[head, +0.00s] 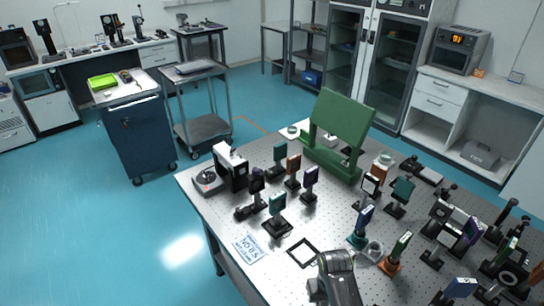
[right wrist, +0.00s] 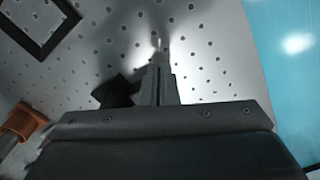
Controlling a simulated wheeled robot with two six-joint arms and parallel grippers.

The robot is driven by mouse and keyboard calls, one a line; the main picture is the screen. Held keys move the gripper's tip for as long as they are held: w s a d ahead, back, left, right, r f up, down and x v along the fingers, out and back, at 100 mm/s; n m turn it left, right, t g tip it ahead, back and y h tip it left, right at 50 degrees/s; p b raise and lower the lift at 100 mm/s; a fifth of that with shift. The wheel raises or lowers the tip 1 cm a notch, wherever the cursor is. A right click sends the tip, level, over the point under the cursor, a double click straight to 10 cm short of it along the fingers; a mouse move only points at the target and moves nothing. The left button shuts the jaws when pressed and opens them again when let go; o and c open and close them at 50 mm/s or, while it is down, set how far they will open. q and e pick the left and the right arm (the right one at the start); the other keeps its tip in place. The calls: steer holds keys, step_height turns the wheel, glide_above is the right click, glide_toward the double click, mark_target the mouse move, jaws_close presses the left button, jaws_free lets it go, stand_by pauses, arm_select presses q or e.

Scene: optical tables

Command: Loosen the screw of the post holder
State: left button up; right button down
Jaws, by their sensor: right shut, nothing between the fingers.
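Several post holders with mounted optics stand on the perforated optical table (head: 220,215). I cannot tell which one the task means, and no screw is clear. My right arm comes in at the bottom middle of the head view. In the right wrist view my right gripper (right wrist: 159,62) is shut and empty, pointing over bare table. A dark shape (right wrist: 118,92), unclear, lies left of its fingers. My left gripper is not in view.
A black square frame (head: 303,252) lies flat near the arm. An orange part (right wrist: 22,122) shows at the wrist view's left. A green stand (head: 341,122) is at the back. The right side is crowded with optics; the front left has a label sheet (head: 249,249) and bare surface.

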steer(key=shift+w+a+r, duration=0.1)
steer(key=shift+w+a, duration=0.1)
steer(key=shift+a, duration=0.35)
steer(key=shift+s, duration=0.15)
steer(key=shift+s+a, duration=0.15)
steer(key=shift+s+r, duration=0.15)
steer(key=shift+r, duration=2.75)
